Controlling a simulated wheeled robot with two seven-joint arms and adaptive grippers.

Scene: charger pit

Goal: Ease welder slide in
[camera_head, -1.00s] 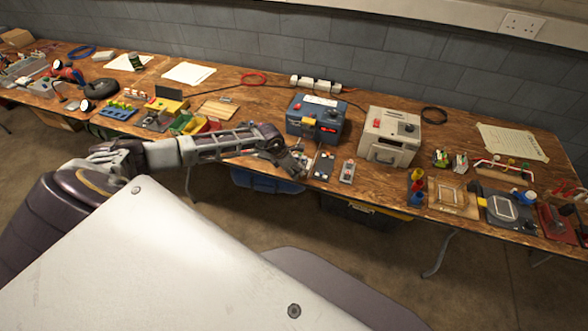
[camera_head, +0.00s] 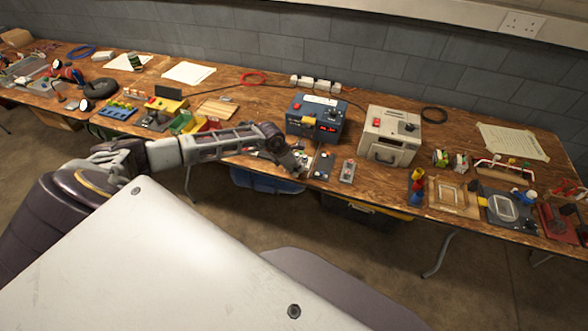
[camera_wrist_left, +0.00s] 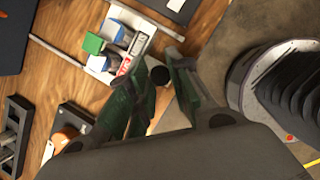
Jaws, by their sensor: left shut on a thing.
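My left gripper (camera_head: 300,168) reaches down to the front edge of the bench, just left of a dark panel (camera_head: 322,166). In the left wrist view its two green-padded fingers (camera_wrist_left: 163,84) are close together. A round black knob (camera_wrist_left: 160,75) shows near their tips; the exact contact is hidden by the fingers. Beside it is a white holder (camera_wrist_left: 120,45) with green, blue and grey blocks and a red-and-white label. I cannot tell for sure which part is the welder slide. My right gripper is not in view.
A blue box with a red display (camera_head: 316,118) and a cream box with a handle (camera_head: 390,136) stand behind the gripper. A small grey switch unit (camera_head: 348,171) is to its right. An orange-topped part (camera_wrist_left: 65,137) sits lower left in the wrist view.

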